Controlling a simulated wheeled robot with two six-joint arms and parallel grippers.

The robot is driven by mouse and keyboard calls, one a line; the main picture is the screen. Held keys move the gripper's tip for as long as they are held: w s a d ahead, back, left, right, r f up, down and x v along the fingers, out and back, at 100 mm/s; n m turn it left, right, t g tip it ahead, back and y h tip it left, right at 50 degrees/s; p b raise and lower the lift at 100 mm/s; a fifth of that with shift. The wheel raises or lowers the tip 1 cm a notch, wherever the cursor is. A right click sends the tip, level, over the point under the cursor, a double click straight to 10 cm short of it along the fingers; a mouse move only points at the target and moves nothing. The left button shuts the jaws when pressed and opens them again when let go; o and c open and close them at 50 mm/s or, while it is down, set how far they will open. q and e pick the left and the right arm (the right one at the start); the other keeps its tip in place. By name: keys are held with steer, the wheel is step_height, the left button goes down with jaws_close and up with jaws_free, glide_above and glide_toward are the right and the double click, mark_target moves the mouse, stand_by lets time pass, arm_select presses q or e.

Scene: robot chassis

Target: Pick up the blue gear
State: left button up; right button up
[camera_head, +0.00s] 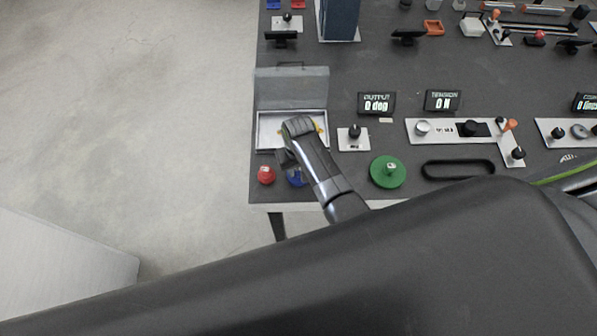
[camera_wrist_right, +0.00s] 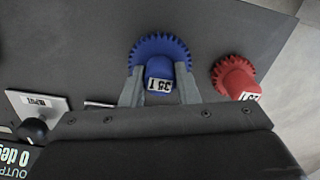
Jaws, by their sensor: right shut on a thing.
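The blue gear (camera_wrist_right: 160,48) has a toothed rim and a raised hub with a printed label, and it shows in the right wrist view. My right gripper (camera_wrist_right: 160,90) is shut on its hub, one finger on each side. In the head view the blue gear (camera_head: 295,178) is mostly hidden by my right gripper (camera_head: 289,160). It is at the table's front left, and I cannot tell whether it touches the table. My left gripper is not in view.
A small red gear (camera_head: 266,175) stands just left of the blue one; it also shows in the right wrist view (camera_wrist_right: 236,78). A large green gear (camera_head: 388,172) lies to the right. An open tray (camera_head: 268,130) is behind. The table's front edge is close.

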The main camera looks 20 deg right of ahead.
steer(key=shift+c, duration=0.8)
steer(key=shift+r, duration=0.15)
